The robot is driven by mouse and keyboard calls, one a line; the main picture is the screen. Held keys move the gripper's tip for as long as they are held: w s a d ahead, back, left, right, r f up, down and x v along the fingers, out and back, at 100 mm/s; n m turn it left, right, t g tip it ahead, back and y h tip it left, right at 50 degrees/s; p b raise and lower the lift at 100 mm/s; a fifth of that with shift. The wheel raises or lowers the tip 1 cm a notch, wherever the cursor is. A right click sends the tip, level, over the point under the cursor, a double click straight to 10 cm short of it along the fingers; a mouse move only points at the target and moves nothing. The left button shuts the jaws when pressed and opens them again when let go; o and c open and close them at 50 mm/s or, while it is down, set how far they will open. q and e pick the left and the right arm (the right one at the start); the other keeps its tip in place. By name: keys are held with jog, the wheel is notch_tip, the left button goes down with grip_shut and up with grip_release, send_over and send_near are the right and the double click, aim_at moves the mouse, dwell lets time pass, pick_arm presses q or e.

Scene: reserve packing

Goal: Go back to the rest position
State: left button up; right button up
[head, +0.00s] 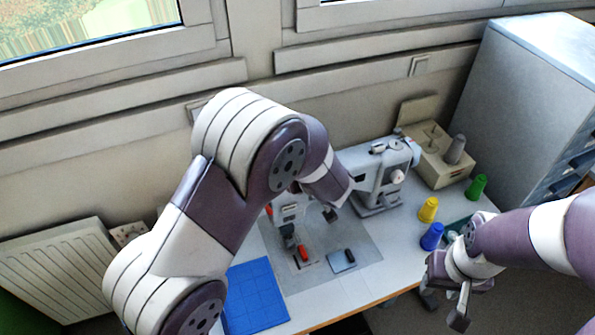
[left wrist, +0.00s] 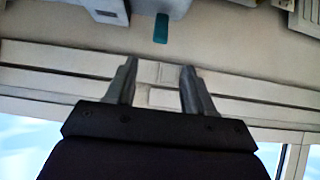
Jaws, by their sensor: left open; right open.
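My left arm comes in from the left across the head view, above the table (head: 390,262). Its gripper is largely hidden there behind the forearm. In the left wrist view my left gripper (left wrist: 158,82) has its two fingers apart with nothing between them, against the wall. My right gripper (head: 446,301) hangs at the table's right front edge in the head view, open and with no object seen in it.
A white sewing machine (head: 382,180) stands on the table, partly behind my left arm. Yellow (head: 428,210), blue (head: 432,236) and green (head: 476,187) spools stand at right. A blue gridded mat (head: 255,297) lies at front left. A grey cabinet (head: 520,100) stands at right.

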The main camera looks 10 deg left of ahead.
dwell(0.4)
pick_arm(q)
jog(key=s+d+f+m+g+h+b, duration=0.1)
jog(key=s+d+f+m+g+h, duration=0.15)
jog(key=s+d+f+h, duration=0.3)
jog(key=s+d+f+m+g+h+b, duration=0.1)
jog(key=s+f+m+g+h+b, duration=0.15)
jog(key=s, duration=0.25)
jog(key=s+a+m+g+y+b, duration=0.2)
jog(key=s+a+b, duration=0.3)
jog(key=s+a, duration=0.6)
jog(key=shift+a+f, duration=0.35)
jog(key=shift+f, duration=0.1)
jog(key=shift+s+a, duration=0.1)
jog(key=shift+s, duration=0.05)
